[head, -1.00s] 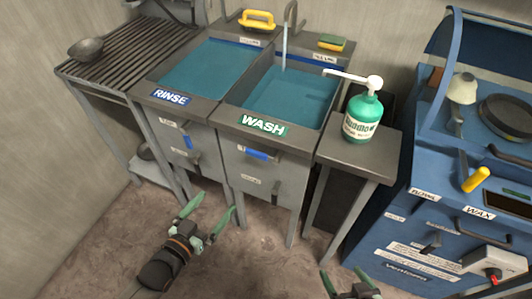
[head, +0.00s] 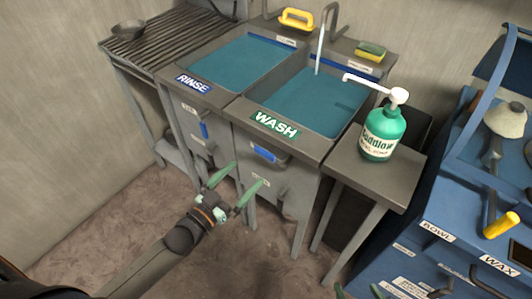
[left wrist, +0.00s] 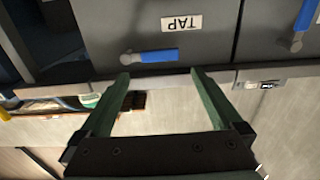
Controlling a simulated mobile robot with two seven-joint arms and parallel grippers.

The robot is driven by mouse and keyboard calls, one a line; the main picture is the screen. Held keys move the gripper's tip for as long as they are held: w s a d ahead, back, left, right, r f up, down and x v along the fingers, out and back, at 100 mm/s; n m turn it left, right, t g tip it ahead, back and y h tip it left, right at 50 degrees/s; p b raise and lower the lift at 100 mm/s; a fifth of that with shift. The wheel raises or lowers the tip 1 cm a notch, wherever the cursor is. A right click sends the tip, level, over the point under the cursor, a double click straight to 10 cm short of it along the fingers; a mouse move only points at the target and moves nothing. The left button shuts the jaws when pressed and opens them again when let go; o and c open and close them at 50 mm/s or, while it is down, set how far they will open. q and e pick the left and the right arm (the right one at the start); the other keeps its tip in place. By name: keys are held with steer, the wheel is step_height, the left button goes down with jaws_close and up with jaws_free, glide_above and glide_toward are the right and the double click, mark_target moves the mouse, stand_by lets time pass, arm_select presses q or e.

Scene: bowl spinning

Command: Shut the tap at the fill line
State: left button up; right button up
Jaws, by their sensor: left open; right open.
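The wash basin (head: 322,150) holds teal water (head: 315,103), and a thin stream (head: 320,55) falls into it from the spout (head: 334,15). A dark blue line runs along its back wall near a fill line label (head: 360,67). The blue tap lever (head: 264,155) is on the basin's front panel. In the left wrist view the lever (left wrist: 157,55) lies level by an upside-down TAP label (left wrist: 181,23). My left gripper (head: 246,176) is open and empty, just short of the lever, which appears between its fingertips (left wrist: 160,75). My right gripper (head: 358,292) is open, mostly cut off at the bottom edge.
The rinse basin (head: 193,82) adjoins on the left, with its own blue lever (head: 204,130). A green soap bottle (head: 382,134) stands on a side table (head: 375,175) to the right. A blue machine (head: 440,235) fills the right side. The floor before the basins is clear.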

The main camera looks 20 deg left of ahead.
mark_target(264, 155)
arm_select(q)
steer(key=b+x, duration=0.1)
steer(key=x, duration=0.9)
steer(key=shift+c, duration=0.2)
jaws_close()
stand_by(0.4)
